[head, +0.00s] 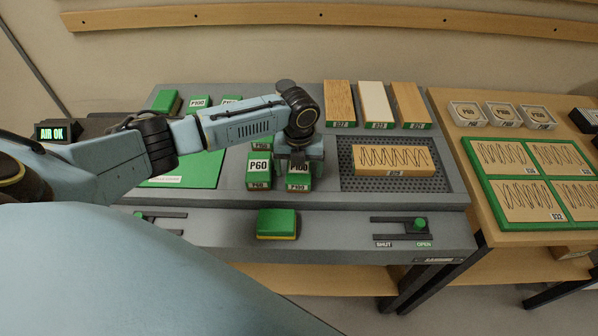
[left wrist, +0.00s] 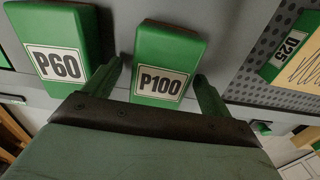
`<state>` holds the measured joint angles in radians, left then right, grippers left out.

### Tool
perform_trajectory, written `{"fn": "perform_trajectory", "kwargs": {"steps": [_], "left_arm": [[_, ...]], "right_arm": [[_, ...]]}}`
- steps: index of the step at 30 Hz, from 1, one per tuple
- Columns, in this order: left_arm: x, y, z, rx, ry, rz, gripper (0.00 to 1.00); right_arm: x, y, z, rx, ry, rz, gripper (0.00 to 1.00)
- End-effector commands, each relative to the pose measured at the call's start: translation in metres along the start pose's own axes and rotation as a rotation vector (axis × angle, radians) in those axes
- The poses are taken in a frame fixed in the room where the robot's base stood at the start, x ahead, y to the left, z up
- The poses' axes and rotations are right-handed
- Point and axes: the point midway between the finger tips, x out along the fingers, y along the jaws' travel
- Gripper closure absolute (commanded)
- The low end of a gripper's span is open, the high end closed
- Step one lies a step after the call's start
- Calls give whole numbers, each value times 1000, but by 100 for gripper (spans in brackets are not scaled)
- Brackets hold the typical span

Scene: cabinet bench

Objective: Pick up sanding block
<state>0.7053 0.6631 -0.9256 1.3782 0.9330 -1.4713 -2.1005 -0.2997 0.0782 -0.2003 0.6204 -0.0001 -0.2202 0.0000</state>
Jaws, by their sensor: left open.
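Green blocks with white grit labels stand on the grey bench. In the head view, the P100 block (head: 298,182) is partly hidden under my left gripper (head: 299,158), and the P60 block (head: 259,170) stands just left of it. In the left wrist view, the open fingers of my left gripper (left wrist: 158,75) lie on either side of the P100 block (left wrist: 165,62). Whether they touch it I cannot tell. The P60 block (left wrist: 60,47) is outside the left finger. An unlabelled green block with a yellow base (head: 277,223) rests on the bench's front ledge. My right gripper is out of view.
A wood piece with a scribbled line (head: 394,160) lies on the perforated plate (head: 353,184) to the right. A SHUT/OPEN slider (head: 418,226) is on the front ledge. A green tray of marked panels (head: 480,184) lies on the right table.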

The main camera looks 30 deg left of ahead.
Motion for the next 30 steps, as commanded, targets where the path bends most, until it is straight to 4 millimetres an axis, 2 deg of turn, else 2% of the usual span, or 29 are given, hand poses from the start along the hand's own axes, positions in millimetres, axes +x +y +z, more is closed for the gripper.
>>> {"fn": "perform_trajectory", "kwargs": {"steps": [2, 12, 19, 22, 30], "left_arm": [[0, 0, 0, 0, 0, 0, 23], [0, 0, 0, 0, 0, 0, 67], [-2, 0, 0, 0, -1, -1, 69], [-8, 0, 1, -1, -2, -2, 69], [-60, -1, 1, 1, -5, -3, 69]], "right_arm": [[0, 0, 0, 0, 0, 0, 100], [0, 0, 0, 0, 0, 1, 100], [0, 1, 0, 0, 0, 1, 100], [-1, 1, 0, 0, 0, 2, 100], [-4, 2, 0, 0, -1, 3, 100]]}}
